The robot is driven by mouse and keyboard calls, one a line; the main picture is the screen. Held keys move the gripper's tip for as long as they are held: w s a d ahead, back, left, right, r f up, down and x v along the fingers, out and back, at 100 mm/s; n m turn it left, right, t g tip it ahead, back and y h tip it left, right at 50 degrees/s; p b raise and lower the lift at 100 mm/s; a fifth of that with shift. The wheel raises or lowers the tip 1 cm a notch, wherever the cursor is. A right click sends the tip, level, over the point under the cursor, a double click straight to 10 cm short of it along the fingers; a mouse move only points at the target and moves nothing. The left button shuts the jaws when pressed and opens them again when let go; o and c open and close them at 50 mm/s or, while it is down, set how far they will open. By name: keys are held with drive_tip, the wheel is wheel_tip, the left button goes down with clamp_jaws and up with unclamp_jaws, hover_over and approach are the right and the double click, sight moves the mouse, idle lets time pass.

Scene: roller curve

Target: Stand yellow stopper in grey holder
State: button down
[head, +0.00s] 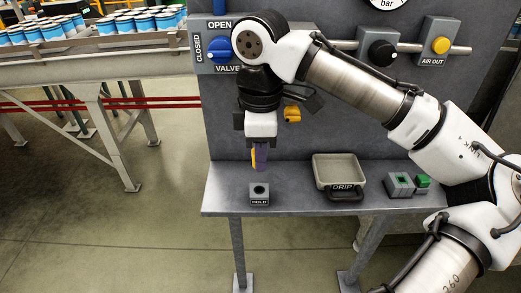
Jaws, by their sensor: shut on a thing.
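The grey holder (260,200) is a small block with a dark round hole on top and a HOLD label. It stands near the front edge of the grey bench, left of its middle. My gripper (260,157) points down above the holder, clearly apart from it. It is shut on the yellow stopper (254,158), which shows as a narrow yellow strip beside a purple finger. Most of the stopper is hidden by the gripper, and its lower end is hard to make out.
A DRIP tray (361,184) and a grey block with green parts (400,183) stand to the right on the bench (300,200). The upright panel (340,115) behind carries a blue valve, a black knob and a yellow button. A small yellow part (292,114) shows beside my wrist.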

drive_tip(key=shift+f+b, duration=2.15)
drive_tip(key=shift+b, duration=0.15)
drive_tip(key=shift+f, duration=0.6)
drive_tip(key=shift+p, duration=0.9)
drive_tip(key=shift+f+b, duration=0.35)
drive_tip(key=shift+f, duration=0.4)
drive_tip(key=c, duration=1.1)
unclamp_jaws()
drive_tip(key=shift+c, duration=0.2)
